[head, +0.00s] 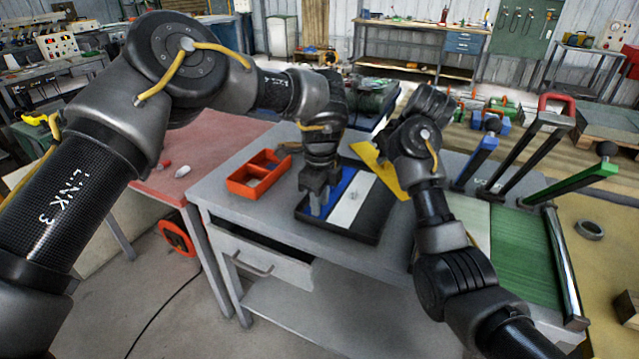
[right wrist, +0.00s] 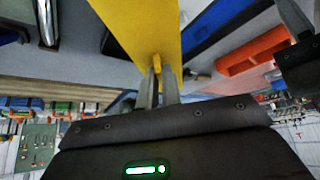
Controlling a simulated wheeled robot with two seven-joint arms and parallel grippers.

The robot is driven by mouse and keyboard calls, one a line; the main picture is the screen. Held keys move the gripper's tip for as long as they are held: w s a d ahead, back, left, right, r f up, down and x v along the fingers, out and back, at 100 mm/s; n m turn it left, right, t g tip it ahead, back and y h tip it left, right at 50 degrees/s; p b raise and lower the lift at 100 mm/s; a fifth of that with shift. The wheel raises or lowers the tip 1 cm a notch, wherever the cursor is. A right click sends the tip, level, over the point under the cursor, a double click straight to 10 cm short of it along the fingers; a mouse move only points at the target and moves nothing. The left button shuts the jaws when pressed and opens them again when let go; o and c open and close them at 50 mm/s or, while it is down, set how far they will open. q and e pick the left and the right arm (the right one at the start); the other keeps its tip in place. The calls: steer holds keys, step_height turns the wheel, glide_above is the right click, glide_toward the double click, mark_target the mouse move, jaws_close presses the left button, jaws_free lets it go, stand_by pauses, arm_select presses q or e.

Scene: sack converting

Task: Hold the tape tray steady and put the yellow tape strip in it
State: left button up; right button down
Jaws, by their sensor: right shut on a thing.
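The black tape tray (head: 375,238) lies on the grey worktable, with a blue strip (head: 341,188) and a white strip (head: 351,204) in it. My left gripper (head: 319,203) points down at the tray's left edge; whether its fingers are closed on the wall cannot be told. The yellow tape strip (head: 372,163) is held tilted above the tray's right back part. My right gripper (right wrist: 160,78) is shut on a small yellow tab of the strip (right wrist: 143,28). In the head view its fingertips are mostly hidden behind its own body.
An orange divided bin (head: 258,174) stands left of the tray. A half-open drawer (head: 262,258) is below the table front. Blue, black and green handled levers (head: 570,184) and a green plate (head: 522,250) are on the right. Table in front of the tray is clear.

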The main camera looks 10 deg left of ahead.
arm_select(q)
step_height(320, 180, down, 6)
steer(key=shift+r, duration=0.15)
stand_by(0.3)
jaws_close()
stand_by(0.9)
